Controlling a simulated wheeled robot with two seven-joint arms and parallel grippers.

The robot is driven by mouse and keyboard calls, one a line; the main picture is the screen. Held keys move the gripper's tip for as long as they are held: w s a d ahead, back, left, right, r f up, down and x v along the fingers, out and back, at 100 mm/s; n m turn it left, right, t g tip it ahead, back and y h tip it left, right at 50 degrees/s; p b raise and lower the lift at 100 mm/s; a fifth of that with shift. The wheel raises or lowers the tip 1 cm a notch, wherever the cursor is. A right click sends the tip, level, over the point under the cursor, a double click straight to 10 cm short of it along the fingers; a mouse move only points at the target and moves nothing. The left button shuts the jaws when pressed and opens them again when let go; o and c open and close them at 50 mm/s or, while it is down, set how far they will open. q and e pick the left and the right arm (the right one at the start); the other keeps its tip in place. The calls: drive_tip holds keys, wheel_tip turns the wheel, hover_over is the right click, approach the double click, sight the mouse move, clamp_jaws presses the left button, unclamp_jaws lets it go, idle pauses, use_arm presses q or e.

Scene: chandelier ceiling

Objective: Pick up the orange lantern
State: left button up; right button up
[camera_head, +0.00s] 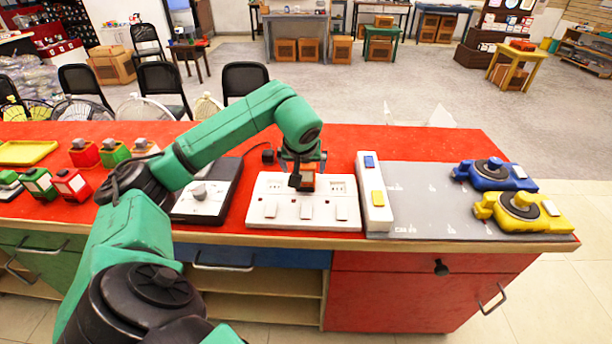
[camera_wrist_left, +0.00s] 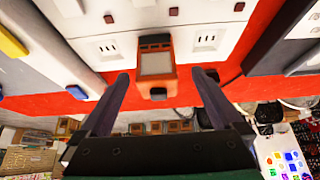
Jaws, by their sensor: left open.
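The orange lantern (camera_head: 308,181) is a small boxy thing on the middle of a white panel (camera_head: 265,190). In the head view my left gripper (camera_head: 302,166) is right over it and partly hides it. In the left wrist view the lantern (camera_wrist_left: 156,64) shows a pale face in an orange frame with a dark end. The two fingers of my left gripper (camera_wrist_left: 161,78) are spread apart, one on each side of it, with a gap visible. I cannot tell how far above the panel the fingertips are. My right gripper is not in view.
The red-topped counter (camera_head: 440,141) also holds a grey box with a knob (camera_head: 203,195), a white switch block (camera_head: 373,205), a grey board (camera_head: 425,190) with blue (camera_head: 490,175) and yellow (camera_head: 525,212) devices. Green (camera_head: 40,183) and red (camera_head: 71,185) boxes stand at left.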

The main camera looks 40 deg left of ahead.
sight(306, 176)
use_arm(q)
drive_tip(key=p+x, duration=0.1)
drive_tip(key=x, duration=0.6)
drive_tip(key=shift+w+d, duration=0.15)
drive_tip(key=shift+w, duration=0.05)
drive_tip(key=shift+w+f, duration=0.1)
drive_tip(key=shift+f, duration=0.15)
drive_tip(key=c, duration=1.2)
clamp_jaws()
drive_tip(key=shift+r, duration=0.1)
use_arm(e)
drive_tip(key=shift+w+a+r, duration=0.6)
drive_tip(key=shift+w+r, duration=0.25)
